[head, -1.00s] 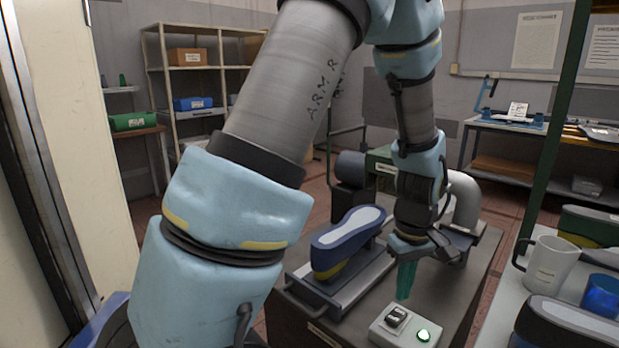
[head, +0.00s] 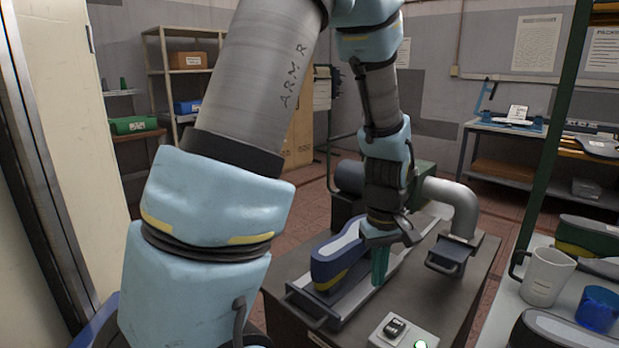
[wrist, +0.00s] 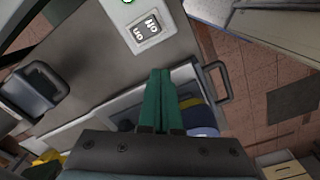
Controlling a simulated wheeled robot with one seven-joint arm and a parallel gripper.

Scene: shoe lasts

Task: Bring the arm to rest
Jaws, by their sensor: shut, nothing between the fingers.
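My gripper (head: 380,266) points down above the machine bench in the head view, with its green fingers together and nothing between them. In the wrist view its fingers (wrist: 160,100) lie side by side, closed. A blue shoe last (head: 338,254) with a grey top and a yellow band lies on a metal sled (head: 345,303) just left of the gripper. In the wrist view part of the last (wrist: 197,118) shows behind the fingers. I cannot tell whether the fingers touch anything.
A switch box (head: 403,333) with a lit green button sits at the bench front. A grey duct pipe (head: 460,205) rises to the right of my gripper. A side shelf at right holds a white mug (head: 548,277), a blue cup (head: 597,309) and more lasts.

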